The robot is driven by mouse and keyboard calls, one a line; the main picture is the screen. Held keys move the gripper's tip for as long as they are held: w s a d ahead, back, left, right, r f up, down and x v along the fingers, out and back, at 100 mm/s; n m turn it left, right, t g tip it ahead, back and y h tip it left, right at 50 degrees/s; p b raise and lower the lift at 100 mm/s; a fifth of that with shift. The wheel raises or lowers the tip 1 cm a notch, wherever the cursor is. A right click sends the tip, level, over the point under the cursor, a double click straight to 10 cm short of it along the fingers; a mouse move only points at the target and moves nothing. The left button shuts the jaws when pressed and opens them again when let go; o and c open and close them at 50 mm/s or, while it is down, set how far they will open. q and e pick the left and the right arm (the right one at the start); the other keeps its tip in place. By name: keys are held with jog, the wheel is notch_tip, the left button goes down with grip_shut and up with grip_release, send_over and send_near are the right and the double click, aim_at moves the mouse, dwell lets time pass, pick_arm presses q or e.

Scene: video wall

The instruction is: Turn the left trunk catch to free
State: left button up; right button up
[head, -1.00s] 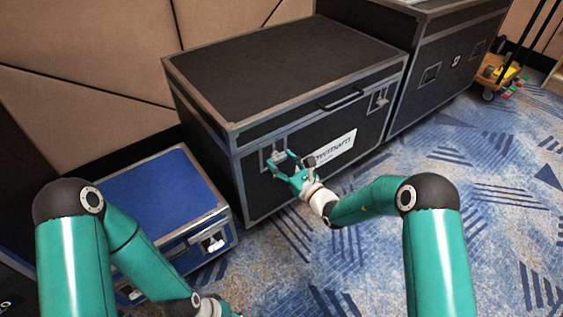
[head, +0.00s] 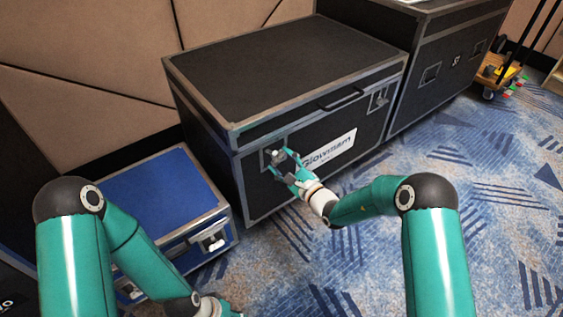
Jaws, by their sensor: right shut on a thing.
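A large black trunk (head: 290,70) with grey metal edges stands in the middle of the head view. Its left catch (head: 268,155) sits on the front face, near the left corner, partly hidden by my gripper. My right gripper (head: 280,158) is at this catch, with its fingers shut on it. The right catch (head: 379,99) shows farther along the same face, with nothing touching it. My left arm comes down at the left, and its gripper is cut off by the bottom edge, so its fingers do not show.
A blue case (head: 160,195) with grey edges stands left of the trunk, close to it. Another black case (head: 440,65) stands behind at the right. A black handle (head: 341,99) and a white label (head: 330,149) are on the trunk's front. Patterned carpet (head: 480,200) lies clear at the right.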

jog(key=n, duration=0.6)
jog(key=n+b, duration=0.1)
jog(key=n, duration=0.2)
jog(key=shift+s+a+f+n, duration=0.2)
jog(key=shift+s+f+n, duration=0.05)
jog(key=shift+f+n, duration=0.1)
dwell(0.3)
jog(key=o, duration=1.1)
jog(key=shift+o, duration=0.3)
jog(key=shift+w+r, duration=0.1)
jog(key=shift+r, duration=0.05)
jog(key=shift+d, duration=0.1)
jog(key=shift+d, duration=0.1)
jog(key=v, duration=1.2)
